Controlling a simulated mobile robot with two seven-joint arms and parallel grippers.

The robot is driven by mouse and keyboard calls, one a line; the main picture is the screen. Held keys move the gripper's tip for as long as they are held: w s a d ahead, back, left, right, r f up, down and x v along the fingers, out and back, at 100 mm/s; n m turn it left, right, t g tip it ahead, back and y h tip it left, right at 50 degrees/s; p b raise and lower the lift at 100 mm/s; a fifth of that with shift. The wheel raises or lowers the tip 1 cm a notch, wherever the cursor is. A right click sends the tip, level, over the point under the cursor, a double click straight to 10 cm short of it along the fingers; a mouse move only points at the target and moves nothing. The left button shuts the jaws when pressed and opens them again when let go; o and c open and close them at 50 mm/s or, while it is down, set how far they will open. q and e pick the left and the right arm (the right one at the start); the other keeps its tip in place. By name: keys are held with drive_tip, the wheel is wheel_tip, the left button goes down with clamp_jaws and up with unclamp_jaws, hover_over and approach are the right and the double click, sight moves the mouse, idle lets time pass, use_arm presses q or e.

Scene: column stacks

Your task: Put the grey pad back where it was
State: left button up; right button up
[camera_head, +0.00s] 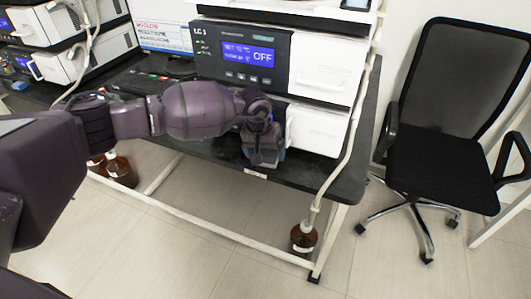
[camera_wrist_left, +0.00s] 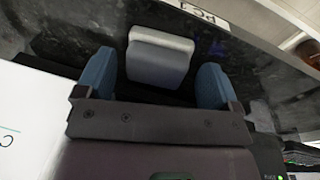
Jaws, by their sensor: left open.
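The grey pad (camera_wrist_left: 158,58) lies on the dark bench top (camera_wrist_left: 255,85) in the left wrist view, with a lighter band along its far edge. My left gripper (camera_wrist_left: 154,78) is open, with one blue finger on each side of the pad. Gaps show between the pad and both fingers, so I do not see it held. In the head view my left gripper (camera_head: 263,158) points down at the bench's front edge, before the white instrument. The pad cannot be made out there behind the gripper. My right gripper is not in view.
A stack of white instruments (camera_head: 318,70) with a blue display stands just behind the gripper. A keyboard (camera_head: 140,82) and monitor (camera_head: 165,35) are to the left. A tube runs down to a brown bottle (camera_head: 303,238) on the floor. A black chair (camera_head: 440,150) stands right.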

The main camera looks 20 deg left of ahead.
use_arm(q)
wheel_tip(320, 180, up, 10)
drive_tip(key=s+p, duration=0.1)
drive_tip(key=shift+s+a+f, duration=0.2)
drive_tip(key=shift+s+a, duration=0.05)
drive_tip(key=shift+a, duration=0.15)
